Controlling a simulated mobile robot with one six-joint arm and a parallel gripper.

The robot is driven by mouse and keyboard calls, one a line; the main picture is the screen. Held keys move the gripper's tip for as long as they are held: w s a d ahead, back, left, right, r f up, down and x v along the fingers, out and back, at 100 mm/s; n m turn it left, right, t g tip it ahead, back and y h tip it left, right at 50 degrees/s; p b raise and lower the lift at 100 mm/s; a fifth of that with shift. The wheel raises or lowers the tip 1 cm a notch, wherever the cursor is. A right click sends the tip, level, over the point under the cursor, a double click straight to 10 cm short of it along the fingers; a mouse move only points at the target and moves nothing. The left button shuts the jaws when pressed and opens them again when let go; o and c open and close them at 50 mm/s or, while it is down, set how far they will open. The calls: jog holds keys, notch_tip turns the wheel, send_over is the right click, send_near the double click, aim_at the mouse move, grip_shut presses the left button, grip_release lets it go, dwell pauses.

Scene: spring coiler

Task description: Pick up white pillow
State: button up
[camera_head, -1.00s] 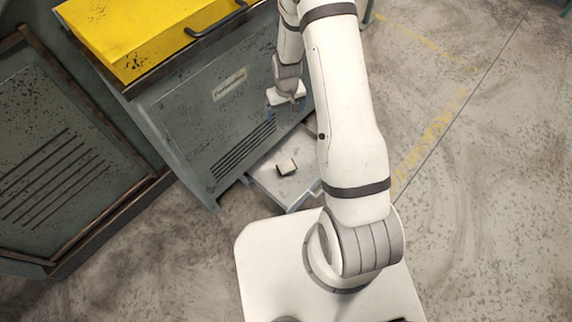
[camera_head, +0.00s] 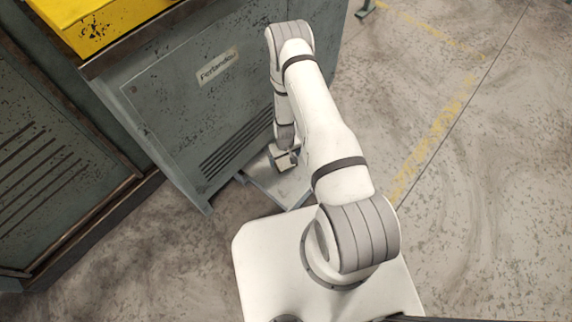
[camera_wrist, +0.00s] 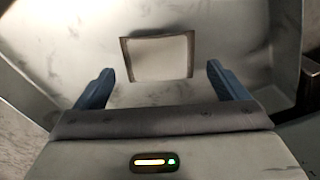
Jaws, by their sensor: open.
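The white pillow (camera_wrist: 158,57) is a small, pale, roughly square piece with a dark brown edge. In the wrist view it lies on a light metal tray (camera_wrist: 228,42), ahead of my gripper and between the lines of its fingers. My gripper (camera_wrist: 158,84) is open, its two blue fingers apart with nothing between them. In the head view my gripper (camera_head: 285,160) is low over the tray (camera_head: 287,188) at the foot of the grey machine, and it hides the pillow there.
The grey machine (camera_head: 190,110) with a yellow top (camera_head: 95,22) stands right behind and left of the tray. The tray has raised side walls. A dark grey cabinet (camera_head: 55,165) stands at the left. The concrete floor at the right is clear.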

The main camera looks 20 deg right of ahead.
aim_at(285, 161)
notch_tip(285, 161, down, 4)
jog(key=shift+s+r+b, duration=0.1)
jog(key=shift+b, duration=1)
jog(key=shift+r, duration=0.1)
